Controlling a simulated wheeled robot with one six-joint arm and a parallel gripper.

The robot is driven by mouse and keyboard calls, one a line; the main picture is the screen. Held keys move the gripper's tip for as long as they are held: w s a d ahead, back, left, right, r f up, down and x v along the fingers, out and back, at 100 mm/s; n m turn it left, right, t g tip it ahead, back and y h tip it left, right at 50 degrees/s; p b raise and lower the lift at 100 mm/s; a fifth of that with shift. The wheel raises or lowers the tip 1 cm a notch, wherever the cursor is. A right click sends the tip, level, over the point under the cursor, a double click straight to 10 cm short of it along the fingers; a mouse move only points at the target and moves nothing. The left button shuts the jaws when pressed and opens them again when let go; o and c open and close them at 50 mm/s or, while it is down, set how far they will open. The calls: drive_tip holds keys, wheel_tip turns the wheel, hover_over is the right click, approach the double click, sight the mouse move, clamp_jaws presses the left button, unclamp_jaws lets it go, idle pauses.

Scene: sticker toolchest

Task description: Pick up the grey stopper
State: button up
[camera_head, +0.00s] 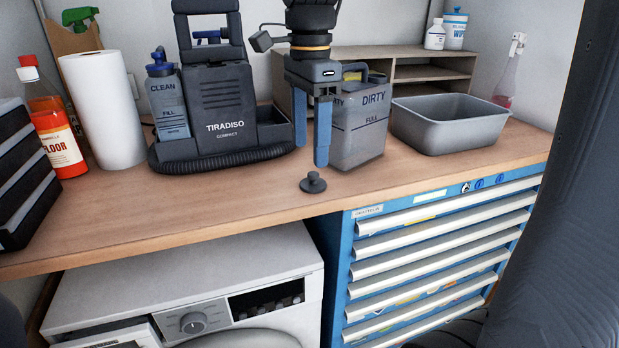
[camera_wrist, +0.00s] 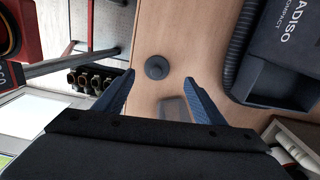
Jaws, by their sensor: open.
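The grey stopper (camera_head: 313,182) is a small dark disc with a knob on top. It stands on the wooden worktop (camera_head: 240,190) near its front edge. In the wrist view the stopper (camera_wrist: 157,67) lies on the wood beyond the fingertips, roughly between their lines. My gripper (camera_head: 312,156) points down with its blue fingers apart, above the stopper and a little behind it. The gripper is open and empty, and its fingers also show in the wrist view (camera_wrist: 160,80). Nothing hides the stopper.
A grey container marked DIRTY (camera_head: 362,125) stands close behind my gripper. The black TIRADISO machine (camera_head: 228,100) with its hose is left of it. A grey tub (camera_head: 440,137) is on the right. The worktop in front of the machine is clear. A blue drawer cabinet (camera_head: 345,260) stands below.

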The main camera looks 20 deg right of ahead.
sight(313, 173)
drive_tip(key=f, duration=0.3)
drive_tip(key=f+p, duration=0.1)
drive_tip(key=f, duration=0.1)
drive_tip(key=shift+s+d+f, duration=0.15)
drive_tip(key=shift+s+d, duration=0.05)
drive_tip(key=shift+s, duration=0.15)
drive_tip(key=shift+f, duration=0.55)
drive_tip(key=c, duration=1.2)
drive_tip(key=shift+r, duration=0.1)
drive_tip(key=shift+c, duration=0.2)
